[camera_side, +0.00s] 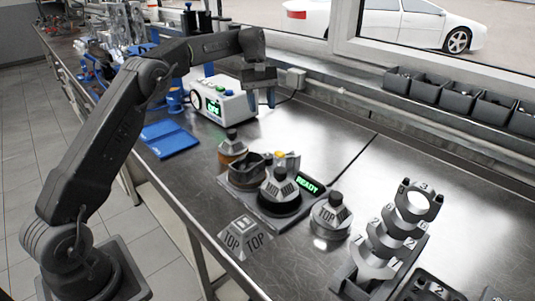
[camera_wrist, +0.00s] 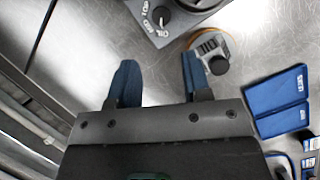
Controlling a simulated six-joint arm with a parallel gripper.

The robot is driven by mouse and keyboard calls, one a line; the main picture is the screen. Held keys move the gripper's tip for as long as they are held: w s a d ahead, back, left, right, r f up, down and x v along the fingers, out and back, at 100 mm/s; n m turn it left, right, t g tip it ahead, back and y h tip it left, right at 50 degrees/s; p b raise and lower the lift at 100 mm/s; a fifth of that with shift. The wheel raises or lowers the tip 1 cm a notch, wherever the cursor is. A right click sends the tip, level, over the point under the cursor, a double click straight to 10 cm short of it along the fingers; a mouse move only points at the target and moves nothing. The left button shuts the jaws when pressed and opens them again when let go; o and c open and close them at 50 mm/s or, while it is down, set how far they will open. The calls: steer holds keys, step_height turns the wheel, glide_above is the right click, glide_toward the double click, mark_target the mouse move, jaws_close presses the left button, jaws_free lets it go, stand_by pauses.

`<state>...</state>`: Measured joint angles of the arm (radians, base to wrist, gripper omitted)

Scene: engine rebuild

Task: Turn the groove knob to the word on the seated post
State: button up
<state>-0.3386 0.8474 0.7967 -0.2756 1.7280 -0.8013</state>
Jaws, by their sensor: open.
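The groove knob (camera_wrist: 161,14) is small, round and black with a white pointer mark. In the side view the station (camera_side: 262,208) has a green READY display (camera_side: 307,185). A grey post with a black top (camera_side: 280,188) is seated there in a dark ring; its word is not legible. My gripper (camera_wrist: 156,80) is open and empty, fingers pointing down, by the white device and apart from the station. It also shows in the side view (camera_side: 240,88).
An orange-based post (camera_wrist: 210,50) stands near the right finger. A white device (camera_side: 222,103), blue booklet (camera_side: 170,138), loose post (camera_side: 332,215), TOP block (camera_side: 245,240) and a rack of grey rings (camera_side: 400,235) are on the bench. Black bins line the window side.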

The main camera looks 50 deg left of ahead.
mark_target(268, 156)
steer(key=shift+n, duration=0.3)
steer(key=x, duration=0.5)
steer(key=a+x, duration=0.1)
steer(key=x, duration=0.9)
steer(key=shift+w+a+f, duration=0.15)
steer(key=shift+w+f, duration=0.1)
steer(key=shift+w, duration=0.1)
steer(key=c, duration=0.6)
